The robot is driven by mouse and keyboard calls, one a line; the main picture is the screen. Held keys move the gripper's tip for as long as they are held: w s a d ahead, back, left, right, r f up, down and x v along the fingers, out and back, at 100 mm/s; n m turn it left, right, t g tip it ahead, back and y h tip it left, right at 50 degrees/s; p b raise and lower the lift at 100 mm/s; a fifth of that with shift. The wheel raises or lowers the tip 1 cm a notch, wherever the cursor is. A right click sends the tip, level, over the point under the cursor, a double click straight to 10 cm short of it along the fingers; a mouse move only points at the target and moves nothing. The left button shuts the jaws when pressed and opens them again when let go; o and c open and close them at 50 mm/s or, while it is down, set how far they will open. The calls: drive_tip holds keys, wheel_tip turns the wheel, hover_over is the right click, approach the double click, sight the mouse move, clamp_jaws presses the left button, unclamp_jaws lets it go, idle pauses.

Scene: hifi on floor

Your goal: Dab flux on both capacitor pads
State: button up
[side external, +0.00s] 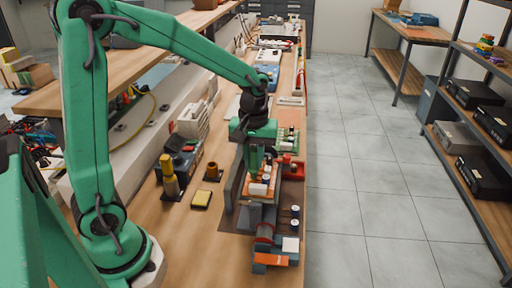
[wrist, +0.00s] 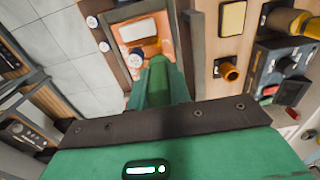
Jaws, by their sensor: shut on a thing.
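My gripper (side external: 254,163) points down over an orange-red board area near the bench's right edge. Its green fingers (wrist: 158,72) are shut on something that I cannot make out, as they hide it. The orange board (wrist: 158,20) lies just beyond the fingertips in the wrist view. It carries a white block (wrist: 140,30), and a white-topped round part (wrist: 135,61) sits close beside the fingers. In the side view the white block (side external: 258,189) is right below my gripper. The capacitor pads and any flux are too small or hidden to tell; contact with the board is unclear.
A yellow sponge (side external: 201,198), a brass pot (side external: 213,172) and a soldering station (side external: 185,155) stand left of the board. A dark upright plate (side external: 235,187) is close beside my gripper. Two white-topped cylinders (side external: 294,216) stand to the right. Bare bench lies in front of the sponge.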

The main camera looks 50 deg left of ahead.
sight(253, 149)
drive_tip(key=shift+r, duration=2.1)
drive_tip(key=shift+a, duration=0.1)
